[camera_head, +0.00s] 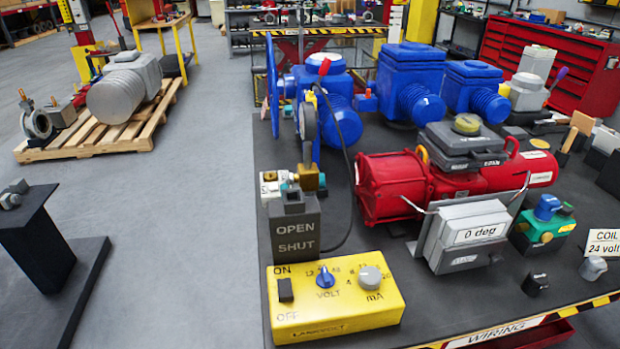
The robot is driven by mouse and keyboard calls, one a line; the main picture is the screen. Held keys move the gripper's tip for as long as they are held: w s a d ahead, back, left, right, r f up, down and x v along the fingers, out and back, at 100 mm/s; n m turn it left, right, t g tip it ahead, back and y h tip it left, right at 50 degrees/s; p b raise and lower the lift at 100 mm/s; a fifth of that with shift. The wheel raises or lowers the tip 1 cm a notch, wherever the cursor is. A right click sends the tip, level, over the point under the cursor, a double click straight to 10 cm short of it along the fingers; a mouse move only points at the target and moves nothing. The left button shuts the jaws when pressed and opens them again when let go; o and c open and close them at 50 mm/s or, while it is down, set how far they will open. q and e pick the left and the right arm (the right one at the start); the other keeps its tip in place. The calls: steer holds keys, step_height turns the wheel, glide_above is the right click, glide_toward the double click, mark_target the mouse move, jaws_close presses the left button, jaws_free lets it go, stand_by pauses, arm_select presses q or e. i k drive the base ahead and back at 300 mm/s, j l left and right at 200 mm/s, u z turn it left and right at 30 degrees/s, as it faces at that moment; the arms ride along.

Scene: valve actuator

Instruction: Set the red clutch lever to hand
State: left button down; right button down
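Neither of my grippers shows in this view.
A yellow box (335,318) with switch and knobs sits at the bench's front, behind it an OPEN/SHUT block (296,238). A red actuator (395,190) and more blue units (410,80) crowd the bench. A black stand (40,240) and pallet (100,140) are left; floor between is clear.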

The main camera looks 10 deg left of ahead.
mark_target(324, 67)
steer(key=j+z, duration=0.15)
steer(key=z, duration=0.9)
steer(key=j+z, duration=0.25)
steer(key=j, duration=0.3)
steer(key=j+z, duration=0.25)
steer(key=j, duration=0.3)
steer(key=j+z, duration=0.25)
steer(key=j, duration=0.3)
steer(key=k+j+z, duration=0.1)
steer(key=j+z, duration=0.15)
steer(key=j, duration=0.3)
steer(key=k+j+z, duration=0.25)
steer(key=j, duration=0.25)
steer(key=k+j, duration=0.1)
steer(key=j, duration=0.6)
steer(key=k+j, duration=0.15)
steer(key=j, duration=0.2)
